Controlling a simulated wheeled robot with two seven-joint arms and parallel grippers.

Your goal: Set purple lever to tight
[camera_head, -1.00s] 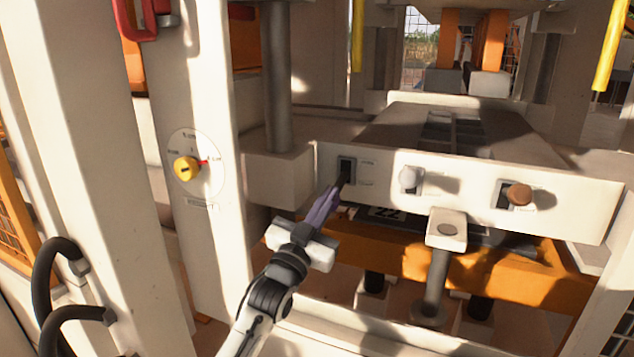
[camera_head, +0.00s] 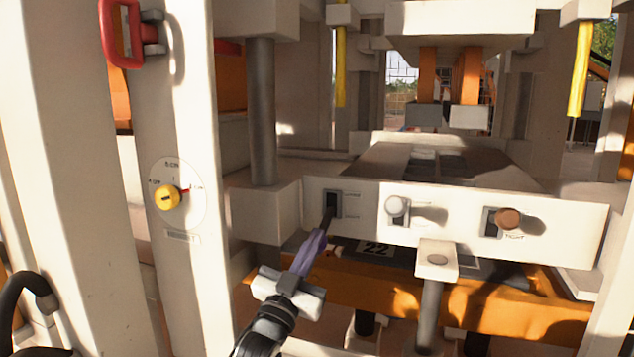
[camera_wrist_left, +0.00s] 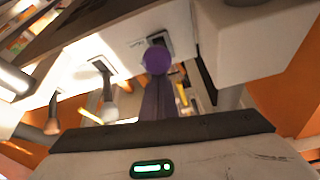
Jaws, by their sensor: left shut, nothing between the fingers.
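The purple lever shows in the left wrist view as a round purple knob (camera_wrist_left: 157,58) in front of its slot. In the head view its dark stem (camera_head: 330,215) comes down out of the left slot on the white panel (camera_head: 365,215); its knob is hidden or merges with my fingertips. My left gripper (camera_head: 321,238) is shut and empty, its slim purplish-grey fingers pointing up at the lever from below. The wrist view shows the fingers (camera_wrist_left: 158,96) ending right at the knob; I cannot tell whether they touch. The slot's labels are too small to read. My right gripper is out of view.
A white-knobbed lever (camera_head: 397,207) and a brown-knobbed lever (camera_head: 509,219) stand to the right on the panel. A white bracket on a post (camera_head: 437,260) stands below it. A yellow dial (camera_head: 167,197) and red handle (camera_head: 121,35) are on the left column.

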